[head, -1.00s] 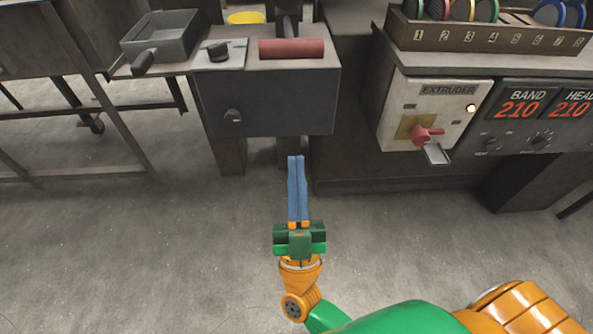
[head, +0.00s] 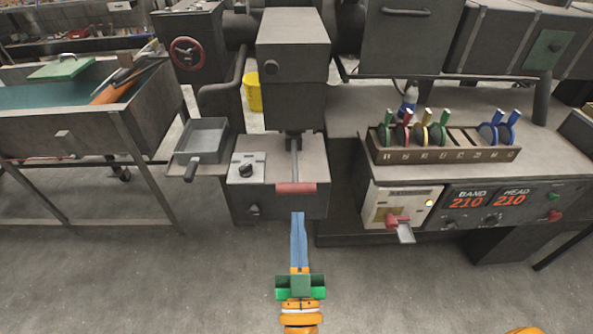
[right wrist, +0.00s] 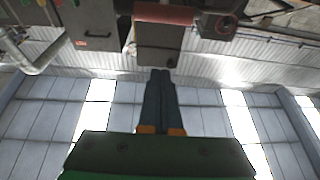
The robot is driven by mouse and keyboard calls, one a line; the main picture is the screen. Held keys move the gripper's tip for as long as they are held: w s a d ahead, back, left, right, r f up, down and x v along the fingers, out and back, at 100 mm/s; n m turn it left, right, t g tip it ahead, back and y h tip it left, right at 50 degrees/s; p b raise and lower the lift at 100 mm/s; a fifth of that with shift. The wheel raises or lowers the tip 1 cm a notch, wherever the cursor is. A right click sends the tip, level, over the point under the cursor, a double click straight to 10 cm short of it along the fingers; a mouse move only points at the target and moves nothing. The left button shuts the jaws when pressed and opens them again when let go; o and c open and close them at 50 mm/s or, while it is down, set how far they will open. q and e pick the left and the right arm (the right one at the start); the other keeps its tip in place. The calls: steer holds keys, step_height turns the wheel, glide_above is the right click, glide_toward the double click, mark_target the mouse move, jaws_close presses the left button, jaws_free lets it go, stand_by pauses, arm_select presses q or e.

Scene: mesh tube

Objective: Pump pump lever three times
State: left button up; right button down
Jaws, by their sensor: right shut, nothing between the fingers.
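The pump lever is a thin metal rod with a red cylindrical grip (head: 296,189), at the front of a grey box under the dark machine column. The rod slopes down towards me, and the grip lies across the box's front edge in the head view. The grip also shows at the top of the right wrist view (right wrist: 165,14). My right gripper (head: 298,214) has its long blue fingers together and empty. Their tips show just below the red grip, apart from it in the picture; the distance in depth is hard to judge. My left gripper is out of view.
A grey pan (head: 203,136) and a dark knob (head: 246,171) sit left of the lever. The extruder panel (head: 402,205) and a rack of coloured discs (head: 445,153) stand right. A water trough (head: 70,125) stands far left. The floor in front is clear.

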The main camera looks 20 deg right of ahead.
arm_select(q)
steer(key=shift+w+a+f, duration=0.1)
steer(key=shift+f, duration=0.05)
arm_select(e)
steer(key=shift+w+f, duration=0.1)
steer(key=shift+f, duration=0.05)
step_height(320, 180, up, 3)
steer(key=p, duration=0.2)
glide_above(296, 191)
steer(key=s, duration=0.2)
steer(key=f, duration=0.1)
steer(key=f+b, duration=0.1)
steer(key=f, duration=0.1)
steer(key=shift+w+a, duration=0.25)
steer(key=shift+w, duration=0.15)
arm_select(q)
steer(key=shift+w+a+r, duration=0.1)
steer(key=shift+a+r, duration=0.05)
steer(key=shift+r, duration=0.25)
arm_select(e)
steer(key=shift+f, duration=0.35)
